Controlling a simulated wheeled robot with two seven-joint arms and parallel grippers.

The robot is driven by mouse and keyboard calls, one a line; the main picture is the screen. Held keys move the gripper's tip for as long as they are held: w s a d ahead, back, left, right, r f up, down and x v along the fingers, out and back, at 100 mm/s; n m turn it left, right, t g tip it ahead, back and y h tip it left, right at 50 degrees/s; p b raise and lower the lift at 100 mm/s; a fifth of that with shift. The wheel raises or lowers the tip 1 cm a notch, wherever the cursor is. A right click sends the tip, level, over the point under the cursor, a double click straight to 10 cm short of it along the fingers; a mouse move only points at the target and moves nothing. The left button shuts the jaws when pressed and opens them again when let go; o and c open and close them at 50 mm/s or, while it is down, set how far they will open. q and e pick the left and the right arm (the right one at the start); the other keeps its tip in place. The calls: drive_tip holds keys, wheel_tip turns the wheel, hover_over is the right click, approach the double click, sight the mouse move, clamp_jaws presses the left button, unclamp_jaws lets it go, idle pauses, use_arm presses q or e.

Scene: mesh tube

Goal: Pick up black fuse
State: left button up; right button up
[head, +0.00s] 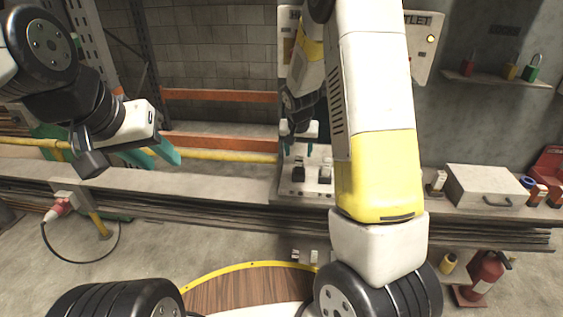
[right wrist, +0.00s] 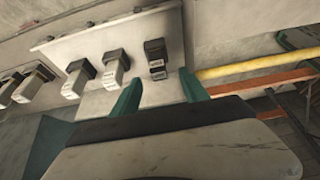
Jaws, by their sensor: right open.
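The black fuse (right wrist: 155,58), with pale labels on it, sits on a light grey panel (right wrist: 90,40) in the right wrist view. In the head view it appears as a small black block (head: 299,172) on the panel. My right gripper (right wrist: 160,92) is open, its teal fingertips to either side below the fuse in the picture, with the fuse beyond the gap. Nothing shows between the fingers. In the head view the right gripper (head: 297,146) is just above the fuse. My left gripper (head: 162,155) is at the left, well away from the panel; its jaw gap is unclear.
White fuses with black ends, such as this one (right wrist: 115,66), stand in a row left of the black fuse in the wrist view. A yellow pipe (right wrist: 230,70) runs right of the panel. A grey metal box (head: 482,186) lies on the bench at the right.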

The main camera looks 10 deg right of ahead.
sight(299, 159)
drive_tip(key=x, duration=0.7)
drive_tip(key=shift+w+d+f, duration=0.15)
drive_tip(key=shift+d+f, duration=0.1)
drive_tip(key=shift+f, duration=0.05)
clamp_jaws()
